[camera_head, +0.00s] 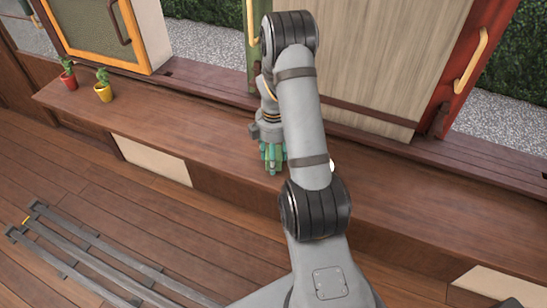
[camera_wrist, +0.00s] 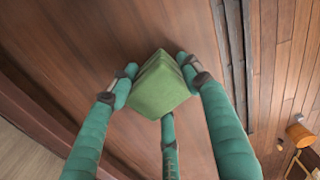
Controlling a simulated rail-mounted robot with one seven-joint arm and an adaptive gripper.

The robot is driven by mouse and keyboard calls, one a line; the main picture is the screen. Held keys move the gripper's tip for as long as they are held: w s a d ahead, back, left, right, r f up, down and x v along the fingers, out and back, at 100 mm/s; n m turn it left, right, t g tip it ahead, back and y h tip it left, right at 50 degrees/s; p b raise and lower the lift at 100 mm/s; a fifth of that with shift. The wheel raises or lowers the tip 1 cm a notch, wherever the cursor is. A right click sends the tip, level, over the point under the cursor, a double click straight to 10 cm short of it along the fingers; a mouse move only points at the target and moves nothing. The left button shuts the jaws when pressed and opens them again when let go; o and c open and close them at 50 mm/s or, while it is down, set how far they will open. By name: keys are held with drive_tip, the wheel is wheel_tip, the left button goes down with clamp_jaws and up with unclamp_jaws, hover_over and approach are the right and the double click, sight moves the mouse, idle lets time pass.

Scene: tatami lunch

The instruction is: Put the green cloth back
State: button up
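The green cloth (camera_wrist: 160,92) is a small folded block in the middle of the wrist view. The teal fingers of my gripper (camera_wrist: 158,85) close around it, with fingertips against its left and right sides and a third finger below it. In the head view my gripper (camera_head: 272,158) points down at the wooden ledge (camera_head: 200,140), partly behind my arm. The cloth is hard to make out there among the fingers. I cannot tell whether the cloth touches the ledge or is a little above it.
A red pot (camera_head: 68,81) and a yellow pot (camera_head: 103,92) with plants stand at the ledge's left end. A light wooden panel (camera_head: 390,60) and a red-framed door (camera_head: 470,60) stand behind. Dark rails (camera_head: 90,262) run along the floor.

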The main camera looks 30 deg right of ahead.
drive_tip(key=o, duration=0.4)
drive_tip(key=shift+c, duration=0.2)
wheel_tip(320, 180, up, 12)
drive_tip(key=shift+r+p, duration=0.2)
drive_tip(key=shift+p, duration=0.2)
drive_tip(key=shift+f, duration=0.1)
wheel_tip(320, 180, down, 12)
drive_tip(key=shift+s+r, duration=0.1)
drive_tip(key=shift+r, duration=0.1)
drive_tip(key=shift+r+b, duration=0.4)
drive_tip(key=shift+r, duration=0.85)
